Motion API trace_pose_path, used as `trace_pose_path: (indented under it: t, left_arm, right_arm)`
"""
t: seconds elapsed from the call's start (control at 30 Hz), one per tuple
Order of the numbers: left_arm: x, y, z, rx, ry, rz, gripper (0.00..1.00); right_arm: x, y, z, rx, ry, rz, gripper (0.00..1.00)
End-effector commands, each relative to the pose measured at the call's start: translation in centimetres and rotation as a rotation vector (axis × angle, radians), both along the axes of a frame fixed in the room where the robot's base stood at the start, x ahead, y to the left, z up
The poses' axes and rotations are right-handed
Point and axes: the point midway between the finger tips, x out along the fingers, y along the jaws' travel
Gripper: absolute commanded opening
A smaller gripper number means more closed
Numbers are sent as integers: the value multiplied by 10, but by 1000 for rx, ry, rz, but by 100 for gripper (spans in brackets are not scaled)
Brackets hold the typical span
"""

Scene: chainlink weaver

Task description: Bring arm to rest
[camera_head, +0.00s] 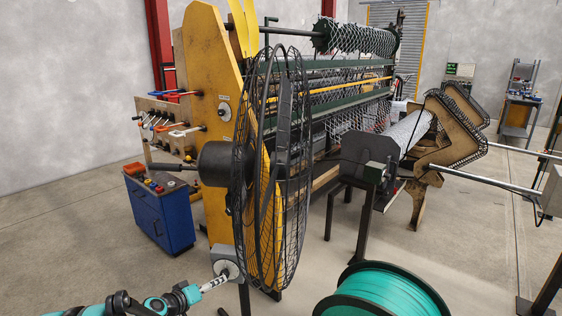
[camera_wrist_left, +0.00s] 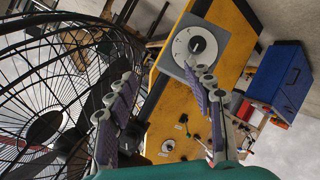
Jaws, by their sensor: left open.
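My left gripper (camera_head: 217,282) is at the bottom left of the head view, at the end of my teal arm. It is near a grey box with a round dial (camera_head: 226,265), below the pedestal fan (camera_head: 270,170). In the left wrist view the gripper (camera_wrist_left: 163,78) has its two jointed fingers spread wide, with nothing between them. Beyond the fingers is a white dial with a black knob (camera_wrist_left: 196,46) on a yellow panel (camera_wrist_left: 165,105). Whether the fingertips touch anything is hard to tell. My right gripper is not in view.
The fan's wire cage (camera_wrist_left: 45,90) is close on the left in the wrist view. A blue cabinet (camera_head: 160,215) stands left of the weaving machine (camera_head: 212,60). A teal wire spool (camera_head: 385,292) is at the bottom right. Open floor (camera_head: 60,240) lies at left.

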Motion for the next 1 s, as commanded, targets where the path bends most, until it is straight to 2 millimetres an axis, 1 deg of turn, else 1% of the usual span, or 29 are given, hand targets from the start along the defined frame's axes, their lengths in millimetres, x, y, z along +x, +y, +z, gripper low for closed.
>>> trace_pose_path:
  t: [0.03, 0.1, 0.17, 0.2, 0.27, 0.43, 0.57, 0.6, 0.67, 0.7, 0.8, 0.9, 1.0]
  left_arm:
    - [-13, -13, 16, 32, 26, -15, 52]
    - [-32, -25, 34, 77, 62, -28, 52]
    - [-50, -36, 47, 116, 92, -39, 52]
    - [-63, -42, 54, 144, 111, -46, 52]
    - [-84, -50, 65, 185, 139, -56, 52]
    - [-149, -68, 86, 304, 209, -73, 52]
    - [-202, -74, 93, 401, 254, -79, 52]
    - [-219, -74, 94, 431, 266, -80, 52]
    - [-243, -74, 93, 475, 284, -80, 52]
    - [-258, -73, 93, 504, 292, -80, 52]
    - [-291, -69, 88, 571, 312, -76, 52]
    - [-315, -64, 83, 622, 324, -71, 52]
    - [-329, -60, 80, 656, 331, -66, 52]
  right_arm:
    - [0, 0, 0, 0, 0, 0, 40]
    - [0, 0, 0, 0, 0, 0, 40]
    - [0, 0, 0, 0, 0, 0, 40]
    - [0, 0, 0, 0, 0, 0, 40]
    - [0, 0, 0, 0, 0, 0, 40]
    - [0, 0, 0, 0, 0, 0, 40]
    - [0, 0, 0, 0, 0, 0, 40]
    - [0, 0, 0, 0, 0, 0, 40]
    - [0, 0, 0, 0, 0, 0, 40]
    - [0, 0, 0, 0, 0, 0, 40]
    - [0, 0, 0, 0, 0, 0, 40]
    - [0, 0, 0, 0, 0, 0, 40]
    - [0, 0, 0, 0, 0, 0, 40]
